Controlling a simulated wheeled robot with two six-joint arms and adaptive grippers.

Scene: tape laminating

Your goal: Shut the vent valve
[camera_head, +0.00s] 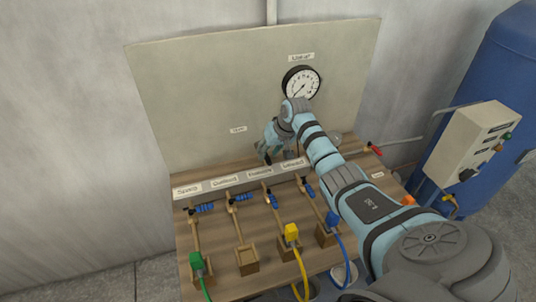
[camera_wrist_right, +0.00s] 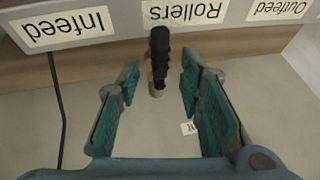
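My right gripper (camera_head: 268,150) reaches over the wooden bench to the back, behind the row of labels and below the gauge. In the right wrist view my right gripper (camera_wrist_right: 150,100) is open, with one green-padded finger on each side of a black ribbed handle (camera_wrist_right: 160,55) on a short tan stem. The fingers look apart from the handle. It may be the vent valve's handle, but its label is not readable; a small label (camera_wrist_right: 187,128) is partly hidden by a finger. In the head view my gripper hides the handle. My left gripper is not in view.
A label strip (camera_head: 228,181) crosses the bench, with blue-fitted pipes (camera_head: 205,208) in front. Green (camera_head: 197,261), yellow (camera_head: 292,232) and blue (camera_head: 332,220) plugs have hoses. A gauge (camera_head: 301,83) and a red-handled valve (camera_head: 375,149) are at the back. A control box (camera_head: 475,145) stands right.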

